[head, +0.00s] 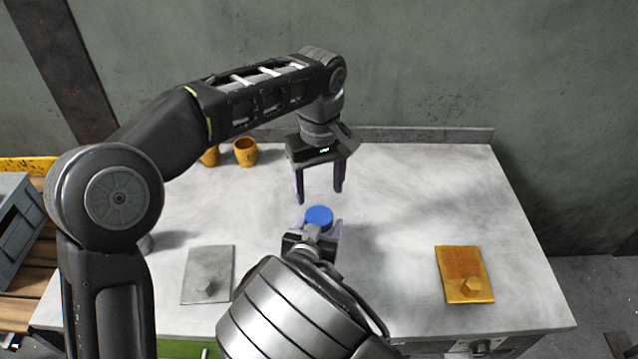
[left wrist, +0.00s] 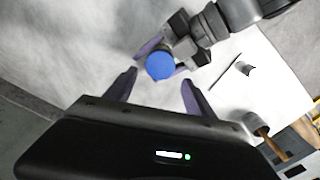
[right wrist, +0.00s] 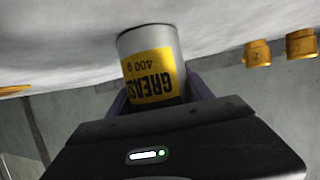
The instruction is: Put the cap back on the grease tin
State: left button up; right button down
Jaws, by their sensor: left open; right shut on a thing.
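The grease tin (right wrist: 150,65), grey with a yellow "GREASE" label, is upright between the fingers of my right gripper (right wrist: 157,85). My right gripper is shut on it. The label reads upside down in the right wrist view. The round blue cap (head: 319,215) lies on top of the tin; it also shows in the left wrist view (left wrist: 160,64). Whether it is fully seated cannot be told. My left gripper (head: 319,196) is open and points down above the cap, apart from it. The tin's side is hidden in the head view, and its top is hidden in the right wrist view.
Two orange cups (head: 245,152) stand at the back left of the grey table (head: 420,190). A grey plate with a knob (head: 207,275) lies at front left, an orange one (head: 464,275) at front right. The table's back right is clear.

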aim_at(319, 215)
pick_arm(q)
jog(key=shift+f, duration=3.85)
jog(key=shift+c, duration=0.3)
jog(key=c, duration=1.2)
jog(key=m, duration=0.3)
jog(key=shift+m, duration=0.4)
jog(key=m, duration=0.4)
jog(key=shift+m, duration=0.4)
jog(key=m, duration=0.7)
jog(key=shift+m, duration=0.4)
